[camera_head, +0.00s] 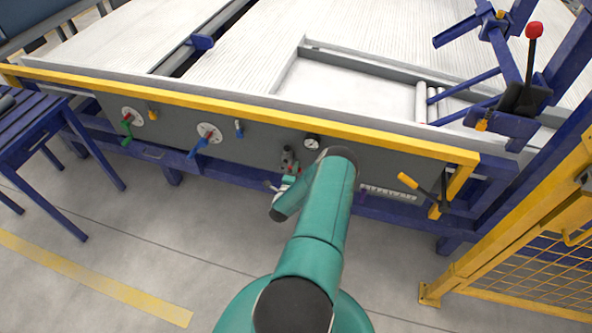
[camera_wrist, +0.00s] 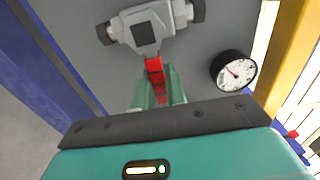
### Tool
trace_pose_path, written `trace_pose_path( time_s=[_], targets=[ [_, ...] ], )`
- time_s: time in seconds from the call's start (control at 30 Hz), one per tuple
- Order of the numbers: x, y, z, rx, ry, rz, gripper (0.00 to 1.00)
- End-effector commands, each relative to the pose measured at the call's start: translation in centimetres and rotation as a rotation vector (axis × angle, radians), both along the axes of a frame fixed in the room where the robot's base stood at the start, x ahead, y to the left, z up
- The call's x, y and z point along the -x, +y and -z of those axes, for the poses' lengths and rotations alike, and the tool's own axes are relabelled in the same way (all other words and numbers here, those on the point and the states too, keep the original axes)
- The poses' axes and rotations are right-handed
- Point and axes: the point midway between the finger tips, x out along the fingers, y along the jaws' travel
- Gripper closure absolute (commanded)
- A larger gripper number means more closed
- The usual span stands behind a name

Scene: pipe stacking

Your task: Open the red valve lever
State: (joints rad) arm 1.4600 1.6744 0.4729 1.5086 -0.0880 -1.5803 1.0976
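The red valve lever (camera_wrist: 155,72) shows in the wrist view, hanging from a grey valve body (camera_wrist: 148,28) with dark pipe ends. My gripper (camera_wrist: 158,88) has its two green fingers close together, one on each side of the lever. The red fills the narrow gap between them, so the gripper looks shut on the lever. In the head view my gripper (camera_head: 289,181) is at the front panel, mostly behind my own arm.
A round gauge (camera_wrist: 234,70) sits right of the valve; it also shows in the head view (camera_head: 312,141). A yellow rail (camera_head: 240,108) runs above the panel. Green-handled (camera_head: 127,128) and blue-handled (camera_head: 203,138) valves are to the left. A yellow mesh fence (camera_head: 530,255) stands right.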

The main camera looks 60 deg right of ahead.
Motion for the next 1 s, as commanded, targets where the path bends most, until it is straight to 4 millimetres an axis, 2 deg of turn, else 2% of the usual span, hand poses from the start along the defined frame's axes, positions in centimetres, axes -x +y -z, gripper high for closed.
trace_pose_path(
  time_s=[0.57, 1.0],
  targets=[
    [-0.1, 0.1, -0.4, 0.01, 0.058, -0.002, 1.0],
    [-0.6, 0.2, -2.1, 0.063, 0.381, -0.005, 1.0]
  ],
)
